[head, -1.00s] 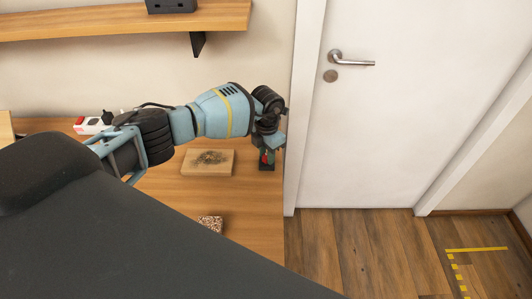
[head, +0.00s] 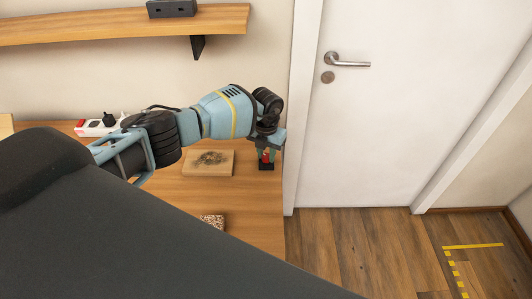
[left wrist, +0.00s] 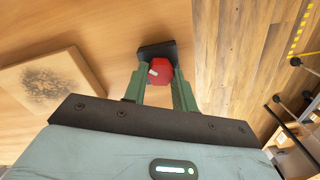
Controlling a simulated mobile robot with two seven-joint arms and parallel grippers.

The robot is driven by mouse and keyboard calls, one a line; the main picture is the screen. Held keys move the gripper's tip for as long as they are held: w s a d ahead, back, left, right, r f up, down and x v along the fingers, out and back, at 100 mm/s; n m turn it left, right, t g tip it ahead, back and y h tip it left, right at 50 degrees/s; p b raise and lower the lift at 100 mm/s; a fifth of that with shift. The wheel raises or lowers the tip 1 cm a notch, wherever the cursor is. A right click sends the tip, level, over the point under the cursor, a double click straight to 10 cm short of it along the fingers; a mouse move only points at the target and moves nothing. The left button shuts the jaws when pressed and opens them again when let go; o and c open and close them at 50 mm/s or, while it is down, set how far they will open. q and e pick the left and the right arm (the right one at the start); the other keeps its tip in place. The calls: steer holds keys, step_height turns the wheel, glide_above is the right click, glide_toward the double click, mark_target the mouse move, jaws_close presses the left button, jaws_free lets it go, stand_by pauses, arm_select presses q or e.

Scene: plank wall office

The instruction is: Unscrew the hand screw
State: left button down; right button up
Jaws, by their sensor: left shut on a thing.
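The hand screw shows in the left wrist view as a red knob (left wrist: 160,72) with a pale mark on it, above a black base (left wrist: 156,50) on the wooden table. In the head view the red knob (head: 265,155) shows small near the table's right edge, partly covered by my gripper, with the black base (head: 266,166) below it. My left gripper (left wrist: 160,78) points down at it, with its green fingers on either side, shut on the red knob. It also shows in the head view (head: 266,150). My right gripper is in neither view.
A wooden block with a scorched dark patch (head: 208,163) lies left of the knob on the table (head: 200,190). A speckled block (head: 212,221) lies nearer. A white door (head: 380,110) stands to the right, beyond open floor.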

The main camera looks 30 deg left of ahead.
arm_select(q)
steer(key=shift+f, duration=0.1)
steer(key=n, duration=0.5)
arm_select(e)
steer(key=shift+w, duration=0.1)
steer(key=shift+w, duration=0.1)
arm_select(q)
steer(key=c, duration=1.3)
jaws_free()
steer(key=shift+o, duration=0.2)
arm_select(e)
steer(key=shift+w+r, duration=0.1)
